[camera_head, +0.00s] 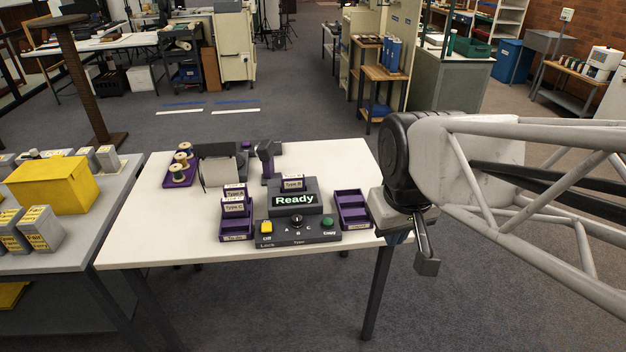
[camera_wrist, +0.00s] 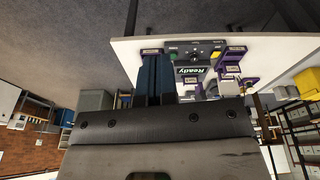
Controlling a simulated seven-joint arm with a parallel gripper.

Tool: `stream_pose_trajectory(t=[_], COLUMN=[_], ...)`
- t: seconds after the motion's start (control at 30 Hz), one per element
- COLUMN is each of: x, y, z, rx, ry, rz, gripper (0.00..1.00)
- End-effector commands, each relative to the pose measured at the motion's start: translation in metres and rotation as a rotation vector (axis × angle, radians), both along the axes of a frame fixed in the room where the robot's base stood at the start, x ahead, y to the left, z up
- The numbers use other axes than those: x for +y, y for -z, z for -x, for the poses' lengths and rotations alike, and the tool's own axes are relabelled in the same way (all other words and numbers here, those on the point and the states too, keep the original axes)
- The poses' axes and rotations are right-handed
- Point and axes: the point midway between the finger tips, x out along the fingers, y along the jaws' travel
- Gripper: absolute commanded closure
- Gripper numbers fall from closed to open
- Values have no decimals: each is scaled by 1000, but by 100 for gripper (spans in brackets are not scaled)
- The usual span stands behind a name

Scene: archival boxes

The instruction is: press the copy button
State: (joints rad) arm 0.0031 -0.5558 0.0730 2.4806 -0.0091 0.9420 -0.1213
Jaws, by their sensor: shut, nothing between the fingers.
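A display (camera_head: 295,199) behind the panel reads "Ready". My gripper (camera_head: 427,264) is shut and empty, pointing down off the right front edge of the white table, to the right of the panel and apart from it. Its fingers (camera_wrist: 157,62) also show in the wrist view.
A yellow button (camera_head: 266,227) and a black knob (camera_head: 296,220) share the panel. An empty-looking purple tray (camera_head: 352,210) lies between panel and gripper. Another purple tray (camera_head: 236,222) with labelled cards is left. Spools (camera_head: 180,170) stand at the back left of the white table (camera_head: 150,240).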

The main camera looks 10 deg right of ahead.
Motion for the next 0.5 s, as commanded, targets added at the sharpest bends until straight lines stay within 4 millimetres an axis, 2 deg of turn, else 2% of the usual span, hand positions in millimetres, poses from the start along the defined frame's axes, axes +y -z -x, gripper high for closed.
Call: stream_pose_trajectory(t=[0.5], x=[5], y=[1], z=[-79], rx=[69], ry=[-291], rz=[45], gripper=[100])
